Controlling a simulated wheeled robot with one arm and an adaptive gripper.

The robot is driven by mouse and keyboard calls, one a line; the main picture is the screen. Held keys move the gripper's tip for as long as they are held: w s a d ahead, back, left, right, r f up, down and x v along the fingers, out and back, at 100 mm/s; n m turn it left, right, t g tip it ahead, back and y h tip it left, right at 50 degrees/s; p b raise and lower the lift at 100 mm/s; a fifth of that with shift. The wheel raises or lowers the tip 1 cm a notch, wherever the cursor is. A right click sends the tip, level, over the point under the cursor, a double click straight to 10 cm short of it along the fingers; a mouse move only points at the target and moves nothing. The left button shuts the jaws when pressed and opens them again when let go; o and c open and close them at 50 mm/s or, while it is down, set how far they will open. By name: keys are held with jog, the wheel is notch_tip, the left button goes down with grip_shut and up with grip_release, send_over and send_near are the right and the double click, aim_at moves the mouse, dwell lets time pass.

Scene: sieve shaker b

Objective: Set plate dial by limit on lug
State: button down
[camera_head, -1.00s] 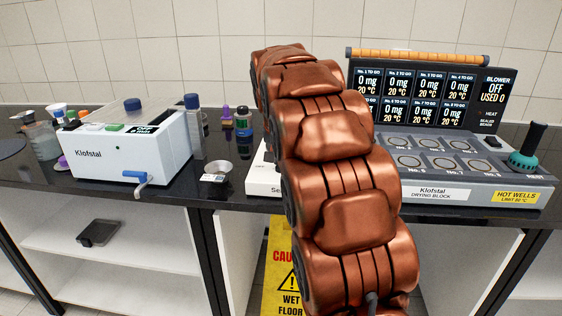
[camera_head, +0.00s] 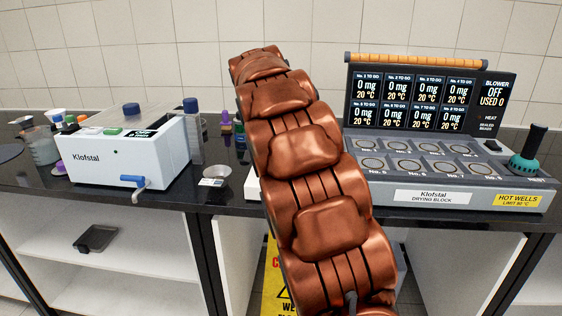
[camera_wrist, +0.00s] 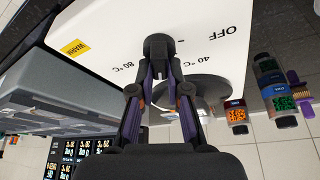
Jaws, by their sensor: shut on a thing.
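The plate dial (camera_wrist: 158,44) is a dark round knob on the white face of a unit (camera_wrist: 105,28) in the wrist view, which shows it upside down. Printed marks OFF, 40 °C and 80 °C surround the dial. My gripper (camera_wrist: 160,68) has its fingertips closed at the dial's near edge. The lug and any pointer are too small and dark to tell apart. A grey round plate (camera_wrist: 205,88) lies behind the fingers. In the head view my copper arm hides the gripper, the dial and most of the white unit (camera_head: 253,187).
The drying block (camera_head: 432,196) stands to the right, with a teal-based knob (camera_head: 525,163) at its end. A white Klofstal box (camera_head: 112,160) with a blue lever stands left. A small metal bowl (camera_head: 216,172) sits near the counter's front edge. Bottles (camera_wrist: 279,95) stand beside the unit.

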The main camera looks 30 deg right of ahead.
jog(key=c, duration=1.1)
grip_release()
jog(key=shift+c, duration=0.2)
jog(key=shift+r, duration=0.15)
jog(key=v, duration=1.1)
jog(key=shift+r, duration=0.4)
jog(key=shift+s+a, duration=0.1)
jog(key=shift+a, duration=0.05)
jog(key=s+a+f+n+g+y, duration=0.1)
jog(key=s+a+f+n, duration=0.3)
jog(key=s+a+f, duration=0.6)
jog(key=s+a+f+n+g+y, duration=0.2)
jog(key=s+a+f+n, duration=0.4)
jog(key=s, duration=0.9)
jog(key=s+a+f+n+g+y, duration=0.1)
jog(key=s+a+f+n, duration=0.25)
jog(key=s+f, duration=0.7)
notch_tip(320, 180, up, 15)
jog(key=p, duration=1.3)
jog(key=shift+s+a+r, duration=0.2)
jog(key=shift+s+a, duration=0.2)
jog(key=shift+s, duration=0.05)
